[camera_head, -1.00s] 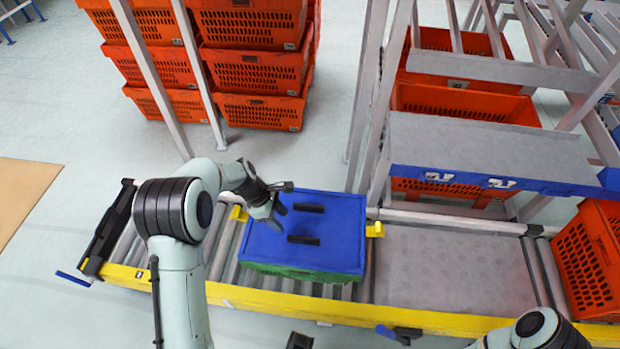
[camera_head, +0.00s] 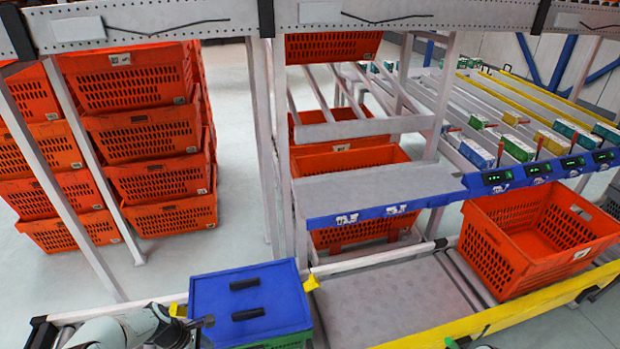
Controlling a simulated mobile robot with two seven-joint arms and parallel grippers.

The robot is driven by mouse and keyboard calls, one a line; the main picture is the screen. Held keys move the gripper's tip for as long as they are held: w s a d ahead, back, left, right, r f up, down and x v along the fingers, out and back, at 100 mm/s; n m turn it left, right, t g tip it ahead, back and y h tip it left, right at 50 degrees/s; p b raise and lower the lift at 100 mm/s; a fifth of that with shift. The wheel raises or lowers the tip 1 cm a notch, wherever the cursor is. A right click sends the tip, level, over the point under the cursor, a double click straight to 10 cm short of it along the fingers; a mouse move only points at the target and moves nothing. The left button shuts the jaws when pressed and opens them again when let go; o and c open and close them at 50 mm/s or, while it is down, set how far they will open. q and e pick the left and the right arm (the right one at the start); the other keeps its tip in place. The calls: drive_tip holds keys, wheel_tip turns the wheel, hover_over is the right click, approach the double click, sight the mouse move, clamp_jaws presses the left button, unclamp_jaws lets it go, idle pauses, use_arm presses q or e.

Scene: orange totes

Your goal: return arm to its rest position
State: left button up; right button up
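My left arm comes in low at the bottom left. Its gripper (camera_head: 203,322) is at the left side of a box with a blue lid and green body (camera_head: 249,298). Two black bar handles stand on the lid. The gripper is small and partly hidden, so I cannot tell whether its fingers are open, or whether it touches the box. Nothing is seen held in it.
The box sits on a yellow-edged conveyor (camera_head: 520,312). An empty orange tote (camera_head: 530,240) stands at its right. A grey shelf with a blue front edge (camera_head: 385,211) rises behind. Stacks of orange totes (camera_head: 160,180) stand at the back left, with open floor beside them.

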use_arm(q)
drive_tip(key=s+d+f+m+g+y+p, duration=0.15)
drive_tip(key=s+d+f+m+p, duration=0.3)
drive_tip(key=s+f+m, duration=0.45)
drive_tip(key=s+d+m+p, duration=0.1)
drive_tip(key=s+d+m, duration=0.2)
drive_tip(key=s+d, duration=0.2)
drive_tip(key=s+d+m+h+p, duration=0.1)
drive_tip(key=s+d+m, duration=0.3)
drive_tip(key=s, duration=0.7)
drive_tip(key=shift+s+d+f+g+p, duration=0.15)
drive_tip(key=shift+d+f+g+p, duration=0.15)
drive_tip(key=shift+d+p, duration=0.4)
use_arm(e)
wheel_tip(320, 180, up, 9)
drive_tip(key=w, duration=0.2)
drive_tip(key=shift+w, duration=0.4)
use_arm(q)
drive_tip(key=shift+a, duration=0.2)
use_arm(e)
drive_tip(key=shift+f, duration=0.1)
